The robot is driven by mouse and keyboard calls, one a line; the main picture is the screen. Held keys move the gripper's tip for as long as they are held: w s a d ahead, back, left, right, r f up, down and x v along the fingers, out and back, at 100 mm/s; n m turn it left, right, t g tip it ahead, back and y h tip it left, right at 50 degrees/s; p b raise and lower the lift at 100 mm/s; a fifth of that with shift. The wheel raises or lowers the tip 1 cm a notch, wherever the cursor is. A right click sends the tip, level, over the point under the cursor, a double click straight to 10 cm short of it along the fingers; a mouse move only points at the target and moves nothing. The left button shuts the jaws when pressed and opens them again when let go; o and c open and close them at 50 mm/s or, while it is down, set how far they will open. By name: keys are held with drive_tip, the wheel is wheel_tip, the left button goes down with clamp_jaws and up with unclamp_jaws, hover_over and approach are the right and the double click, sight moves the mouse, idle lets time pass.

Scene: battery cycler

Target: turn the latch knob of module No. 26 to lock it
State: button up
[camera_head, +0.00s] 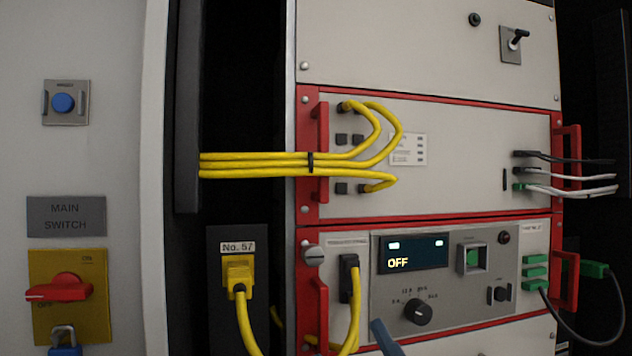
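No label in the head view legibly reads No. 26. The lower red-framed module (450,320) has a display reading OFF and small labels too blurred to read. I cannot tell whether this is the latch knob of No. 26. A narrow blue-grey piece (386,338) rises from the bottom edge in front of this module, right of the knob and apart from it. It looks like a tip of my gripper; the rest is out of frame.
A black plug with a yellow cable (350,278) stands close right of the knob. Yellow cables (260,163) cross to the upper module. A yellow connector (238,275) hangs under a No. 57 label. A red main switch (60,289) with a padlock is far left.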

sight(315, 257)
wheel_tip(315, 257, up, 6)
drive_tip(key=n+g+y+p, duration=0.1)
drive_tip(key=n+g+p, duration=0.25)
drive_tip(key=p, duration=0.65)
drive_tip(key=shift+t, duration=0.35)
drive_tip(key=p+x, duration=0.4)
drive_tip(key=x, duration=0.8)
drive_tip(key=shift+a, duration=0.15)
clamp_jaws()
